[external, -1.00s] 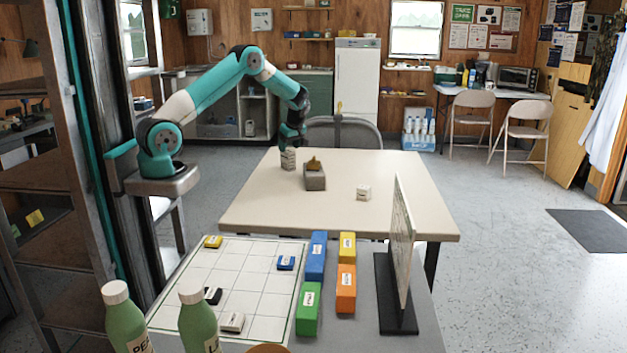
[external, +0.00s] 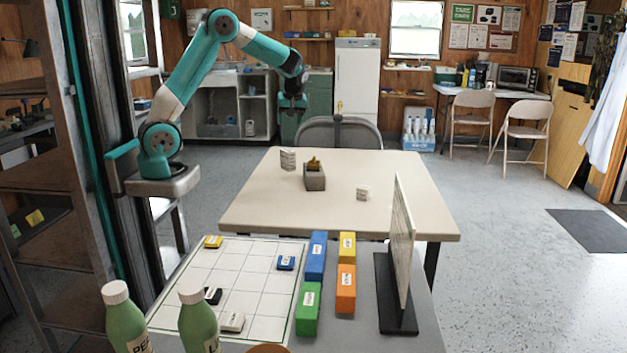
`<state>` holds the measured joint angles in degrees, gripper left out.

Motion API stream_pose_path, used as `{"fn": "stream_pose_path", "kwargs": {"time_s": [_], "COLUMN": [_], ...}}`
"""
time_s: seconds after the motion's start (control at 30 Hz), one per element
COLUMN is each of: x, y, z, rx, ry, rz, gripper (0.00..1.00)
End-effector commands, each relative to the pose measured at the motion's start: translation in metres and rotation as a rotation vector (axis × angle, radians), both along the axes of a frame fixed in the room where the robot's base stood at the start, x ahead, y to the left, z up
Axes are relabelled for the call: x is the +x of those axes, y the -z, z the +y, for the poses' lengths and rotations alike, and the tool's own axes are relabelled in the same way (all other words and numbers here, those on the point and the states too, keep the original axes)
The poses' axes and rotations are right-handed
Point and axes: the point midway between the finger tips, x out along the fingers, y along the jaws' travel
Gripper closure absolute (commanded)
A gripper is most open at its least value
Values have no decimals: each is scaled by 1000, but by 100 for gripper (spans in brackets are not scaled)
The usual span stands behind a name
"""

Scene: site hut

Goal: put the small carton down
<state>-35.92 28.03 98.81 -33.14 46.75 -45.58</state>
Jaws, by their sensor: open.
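The small carton (external: 288,160) is white with printed marks and stands upright on the beige table (external: 385,205), near its far left part. My gripper (external: 292,112) is above the carton, clear of it, and points down. It is open with nothing seen between its fingers. The fingers are small and dark in this view.
A grey box with a brown item in it (external: 314,178) stands just right of the carton. A small white block (external: 362,193) is further right. A chair (external: 338,132) stands behind the table. Bare tabletop lies around these things.

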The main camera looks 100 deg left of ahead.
Motion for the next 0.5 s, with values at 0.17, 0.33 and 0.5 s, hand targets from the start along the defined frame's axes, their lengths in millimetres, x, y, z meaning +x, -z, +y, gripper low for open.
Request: {"fn": "stream_pose_path", "kwargs": {"time_s": [0.17, 0.33, 0.5], "x": [-41, -97, -132], "y": [-47, -51, -43], "z": [-108, -177, -207], "rx": [-49, -78, -89], "ry": [519, 929, 1155], "rz": [89, 178, 231], "gripper": [37, 37, 37]}}
